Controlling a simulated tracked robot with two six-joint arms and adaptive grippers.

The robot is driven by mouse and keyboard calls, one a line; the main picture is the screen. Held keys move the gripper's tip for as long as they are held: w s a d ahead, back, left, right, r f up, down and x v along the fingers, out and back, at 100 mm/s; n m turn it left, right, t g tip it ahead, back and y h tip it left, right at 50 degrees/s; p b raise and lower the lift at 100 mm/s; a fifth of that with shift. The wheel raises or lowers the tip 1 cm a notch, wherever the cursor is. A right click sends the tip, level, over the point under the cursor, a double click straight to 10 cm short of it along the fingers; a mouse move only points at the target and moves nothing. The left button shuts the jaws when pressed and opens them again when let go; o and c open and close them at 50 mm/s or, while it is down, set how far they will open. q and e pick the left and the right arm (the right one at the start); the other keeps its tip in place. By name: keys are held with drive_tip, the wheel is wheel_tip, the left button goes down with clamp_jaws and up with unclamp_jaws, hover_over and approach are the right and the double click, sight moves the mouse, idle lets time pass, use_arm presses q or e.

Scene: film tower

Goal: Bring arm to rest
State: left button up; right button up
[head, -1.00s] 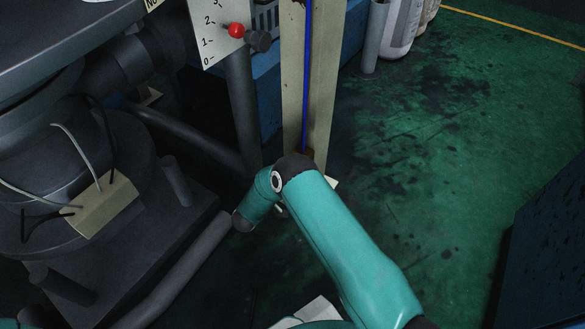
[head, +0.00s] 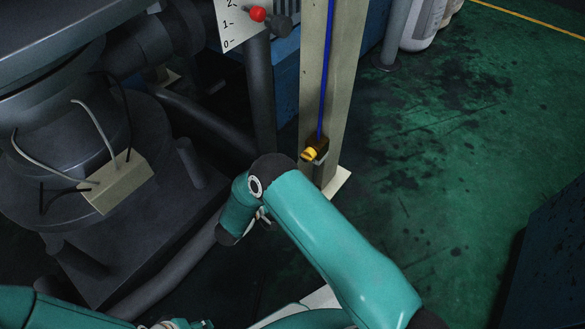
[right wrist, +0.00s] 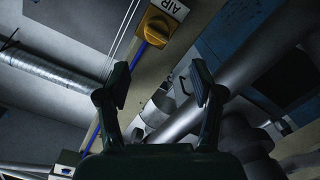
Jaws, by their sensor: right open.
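My right arm, teal, comes in from the lower right in the head view and bends in front of the pale post. Its gripper is mostly hidden behind the arm there. In the right wrist view my right gripper (right wrist: 160,85) is open, with its two dark fingers wide apart and nothing between them.
A pale post (head: 348,80) with a blue pipe and a small yellow valve (head: 310,154) stands behind my right arm. Dark machinery (head: 75,170) with a junction box (head: 117,185) fills the left. A red-knobbed lever (head: 258,14) sits on a scale plate. Green floor (head: 450,150) is open at right.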

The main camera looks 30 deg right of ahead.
drive_tip(key=shift+s+a, duration=0.25)
drive_tip(key=shift+a, duration=0.25)
